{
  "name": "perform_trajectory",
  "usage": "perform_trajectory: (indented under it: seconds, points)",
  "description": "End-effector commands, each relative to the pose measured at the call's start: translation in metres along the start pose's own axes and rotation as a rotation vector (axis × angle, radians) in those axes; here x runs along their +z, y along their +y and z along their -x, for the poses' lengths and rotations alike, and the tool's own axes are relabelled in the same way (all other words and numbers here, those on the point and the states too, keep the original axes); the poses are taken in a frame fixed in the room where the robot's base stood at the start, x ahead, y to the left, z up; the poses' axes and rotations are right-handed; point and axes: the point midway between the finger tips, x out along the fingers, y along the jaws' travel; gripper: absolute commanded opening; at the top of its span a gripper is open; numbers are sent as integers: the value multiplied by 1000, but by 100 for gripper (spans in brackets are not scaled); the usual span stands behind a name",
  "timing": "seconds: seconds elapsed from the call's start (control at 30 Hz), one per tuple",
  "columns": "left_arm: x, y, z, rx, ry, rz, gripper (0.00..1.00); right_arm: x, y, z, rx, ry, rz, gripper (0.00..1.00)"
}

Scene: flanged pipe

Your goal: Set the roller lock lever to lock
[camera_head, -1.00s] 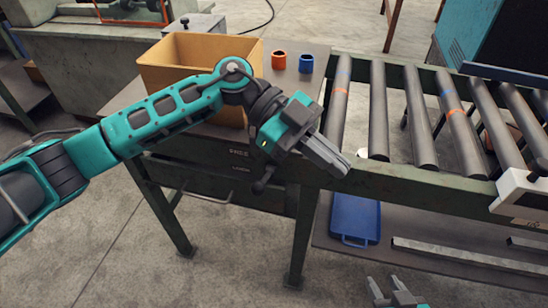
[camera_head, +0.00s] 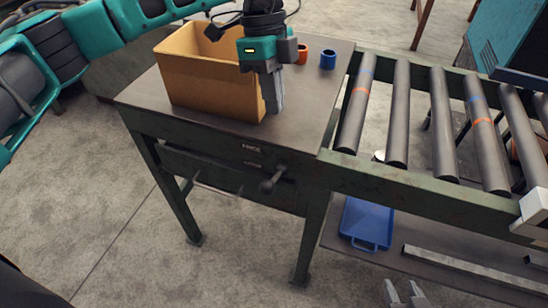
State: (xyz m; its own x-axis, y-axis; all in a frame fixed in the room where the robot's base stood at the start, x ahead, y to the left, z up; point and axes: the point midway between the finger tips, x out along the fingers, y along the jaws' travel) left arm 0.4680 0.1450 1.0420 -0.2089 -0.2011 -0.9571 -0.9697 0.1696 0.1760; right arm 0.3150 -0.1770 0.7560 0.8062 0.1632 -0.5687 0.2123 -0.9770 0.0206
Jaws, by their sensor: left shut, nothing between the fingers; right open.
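The roller lock lever (camera_head: 272,181) is a small dark handle on the front of the green bench, left of the rollers. Its knob end points down and to the left. Two small labels (camera_head: 252,156) sit up and left of it, too small to read surely. My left gripper (camera_head: 273,107) is shut and empty. It points down in front of the cardboard box's right side, above and apart from the lever. My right gripper (camera_head: 405,296) is open and empty at the bottom edge, low in front of the conveyor.
The open cardboard box (camera_head: 205,85) stands on the bench top (camera_head: 310,105). An orange ring (camera_head: 302,55) and a blue ring (camera_head: 328,60) are behind my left gripper. Rollers (camera_head: 400,110) fill the conveyor at right. A blue tray (camera_head: 367,222) lies on the lower shelf.

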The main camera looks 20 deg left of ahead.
Motion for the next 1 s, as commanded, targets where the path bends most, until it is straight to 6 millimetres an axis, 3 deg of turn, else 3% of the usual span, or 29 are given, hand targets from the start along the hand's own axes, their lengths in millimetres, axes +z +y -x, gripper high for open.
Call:
perform_trajectory:
  seconds: [0.23, 0.6, 0.8, 1.0]
  points:
    - [0, 1, -25, 5, 0, -2, 0, 0, 0, 0, 0, 0, 0, 43]
    - [-1, 1, -103, 4, 2, -3, 0, -2, 0, 1, 0, 0, 0, 43]
    - [9, 11, -126, 2, 2, -2, 0, -4, 0, 2, 0, 0, 0, 43]
    - [12, 14, -135, 0, 2, -3, 0, -4, 0, 3, 0, 0, 0, 43]
